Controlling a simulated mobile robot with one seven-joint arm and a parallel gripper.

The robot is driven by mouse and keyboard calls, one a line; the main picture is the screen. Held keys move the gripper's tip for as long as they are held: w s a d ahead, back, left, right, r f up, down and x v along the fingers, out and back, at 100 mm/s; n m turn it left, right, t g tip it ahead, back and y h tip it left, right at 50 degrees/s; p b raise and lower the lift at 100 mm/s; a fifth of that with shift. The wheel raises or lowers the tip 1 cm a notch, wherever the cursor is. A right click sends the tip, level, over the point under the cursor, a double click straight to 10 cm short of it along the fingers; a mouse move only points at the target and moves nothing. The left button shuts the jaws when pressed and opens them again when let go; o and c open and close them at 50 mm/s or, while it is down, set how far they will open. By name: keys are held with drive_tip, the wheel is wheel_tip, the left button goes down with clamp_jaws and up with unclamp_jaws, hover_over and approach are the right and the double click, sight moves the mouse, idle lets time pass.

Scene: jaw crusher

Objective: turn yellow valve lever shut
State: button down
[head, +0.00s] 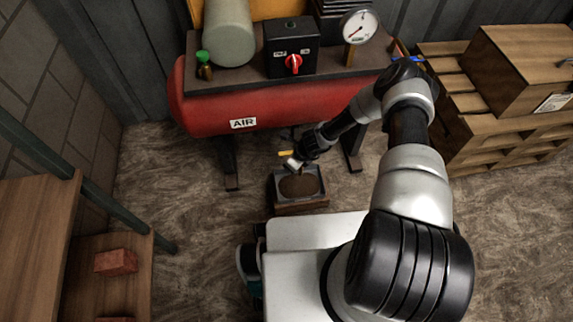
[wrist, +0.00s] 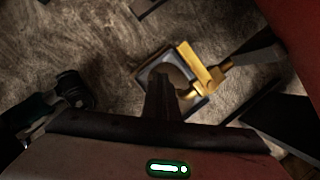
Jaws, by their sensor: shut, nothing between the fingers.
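The yellow valve lever (head: 285,153) shows as a small strip below the red air tank, largely hidden by my gripper. In the wrist view the yellow valve lever (wrist: 197,68) is a broad flat bar joined to a brass-coloured valve body (wrist: 223,66) on its right. My gripper (head: 292,163) is under the tank, just in front of the lever. In the wrist view my gripper (wrist: 162,84) is shut and empty, with its dark fingers left of the lever's lower part. I cannot tell whether they touch it.
The red tank (head: 285,105) marked AIR stands above on dark legs. A tray (head: 300,207) with brown contents sits on the floor below. A wooden crate (head: 530,70) on pallets stands to the right. Wooden shelves (head: 35,235) are at the left. Floor between is clear.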

drive_tip(key=s+r+p, duration=0.3)
drive_tip(key=s+r, duration=0.1)
drive_tip(key=r, duration=0.5)
drive_tip(key=w+d+r+n+t, duration=0.1)
drive_tip(key=w+r+n, duration=0.25)
drive_tip(key=r, duration=0.45)
drive_tip(key=w+d+r+n, duration=0.2)
drive_tip(key=r+n, duration=0.2)
drive_tip(key=r, duration=0.5)
wheel_tip(320, 180, up, 18)
drive_tip(key=s+n, duration=0.2)
drive_tip(key=n, duration=0.6)
drive_tip(key=s+d+r+n+h, duration=0.1)
drive_tip(key=s+r+n, duration=0.25)
drive_tip(key=r, duration=0.35)
drive_tip(key=s+d+r+n+h, duration=0.1)
drive_tip(key=s+r+n, duration=0.1)
drive_tip(key=s+r, duration=0.45)
drive_tip(key=s+d+r+n+t+h+p, duration=0.1)
drive_tip(key=s+d+r+n, duration=0.15)
drive_tip(key=s+r, duration=0.4)
drive_tip(key=s+d+r+n+t+p, duration=0.1)
drive_tip(key=s+r+n, duration=0.2)
drive_tip(key=s+r, duration=0.35)
wheel_tip(320, 180, up, 19)
drive_tip(key=s+p, duration=0.1)
drive_tip(key=p, duration=1.9)
drive_tip(key=shift+s+a+f, duration=0.15)
drive_tip(key=shift+s, duration=0.15)
drive_tip(key=shift+a, duration=0.1)
